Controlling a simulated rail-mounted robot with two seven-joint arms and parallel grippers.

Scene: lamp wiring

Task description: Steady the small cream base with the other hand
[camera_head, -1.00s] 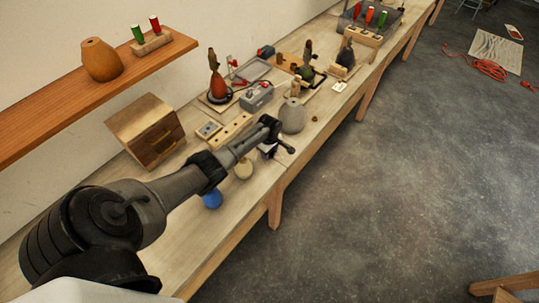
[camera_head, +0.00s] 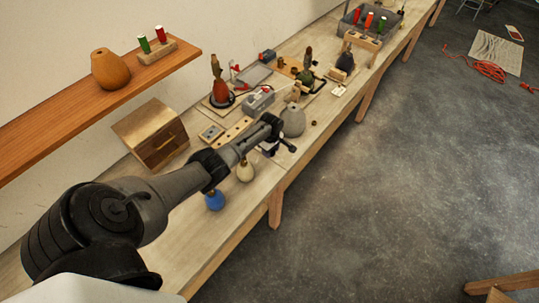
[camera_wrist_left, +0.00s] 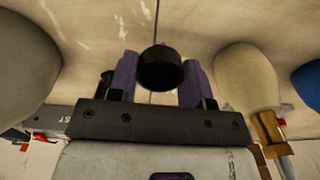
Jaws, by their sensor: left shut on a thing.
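The small cream base (camera_head: 245,172) stands on the bench, in front of my left forearm in the head view. The left wrist view shows it too (camera_wrist_left: 246,76), rounded, with a brass-coloured neck, right of the fingers and apart from them. My left gripper (camera_head: 270,149) is between the cream base and a larger grey base (camera_head: 293,122). In the left wrist view, its purple fingers (camera_wrist_left: 158,80) are shut on a black round piece (camera_wrist_left: 160,68). What that piece belongs to is hidden. My right gripper is not in view.
A blue base (camera_head: 214,200) stands left of the cream one. A wooden box (camera_head: 150,135), a holed wooden strip (camera_head: 233,130) and a grey box (camera_head: 258,101) lie behind the arm. The front bench strip at lower left is bare.

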